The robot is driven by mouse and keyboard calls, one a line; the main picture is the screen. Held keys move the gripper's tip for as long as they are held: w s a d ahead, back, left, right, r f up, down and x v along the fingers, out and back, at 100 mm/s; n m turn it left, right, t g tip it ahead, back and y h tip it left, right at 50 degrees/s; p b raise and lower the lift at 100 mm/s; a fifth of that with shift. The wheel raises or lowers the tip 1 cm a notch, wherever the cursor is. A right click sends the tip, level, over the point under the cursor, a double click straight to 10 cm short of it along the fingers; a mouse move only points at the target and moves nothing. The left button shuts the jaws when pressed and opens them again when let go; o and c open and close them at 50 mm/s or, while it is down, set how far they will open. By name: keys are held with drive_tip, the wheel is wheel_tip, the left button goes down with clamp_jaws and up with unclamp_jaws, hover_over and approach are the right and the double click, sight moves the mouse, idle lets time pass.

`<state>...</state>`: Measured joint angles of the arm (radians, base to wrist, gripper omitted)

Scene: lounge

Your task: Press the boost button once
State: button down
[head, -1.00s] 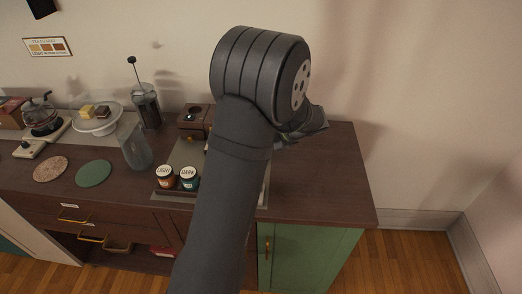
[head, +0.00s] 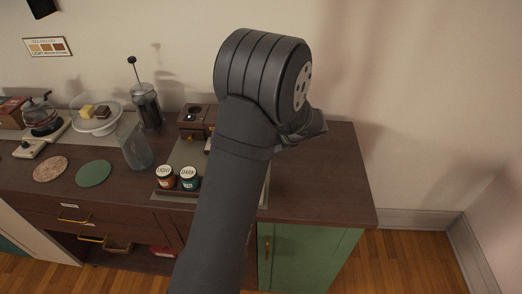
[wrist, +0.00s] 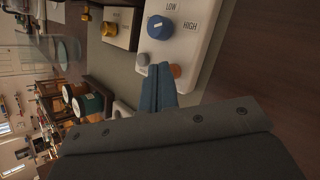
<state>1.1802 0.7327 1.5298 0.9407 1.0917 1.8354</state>
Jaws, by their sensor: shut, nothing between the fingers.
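In the wrist view a white control panel (wrist: 196,45) carries a blue dial (wrist: 160,27) with LOW and HIGH printed beside it. Two small round buttons sit near its lower edge, a grey-blue one (wrist: 142,59) and an orange one (wrist: 175,70). No label for boost is readable on either. My gripper (wrist: 160,68) is shut and empty, with its blue fingertips between the two buttons in this view. I cannot tell whether they touch the panel. In the head view my arm hides the panel and the fingertips.
A brown wooden box (head: 192,121) stands beside the panel. Jars marked LIGHT (head: 166,178) and DARK (head: 189,179) stand at the front. A glass carafe (head: 135,148), French press (head: 146,106) and cake stand (head: 97,122) are further left. The cabinet top's right end (head: 325,190) is clear.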

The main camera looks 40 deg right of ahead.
drive_tip(key=shift+f, duration=0.25)
drive_tip(key=shift+r, duration=0.15)
idle(0.3)
drive_tip(key=shift+r, duration=0.7)
drive_tip(key=shift+r, duration=2.5)
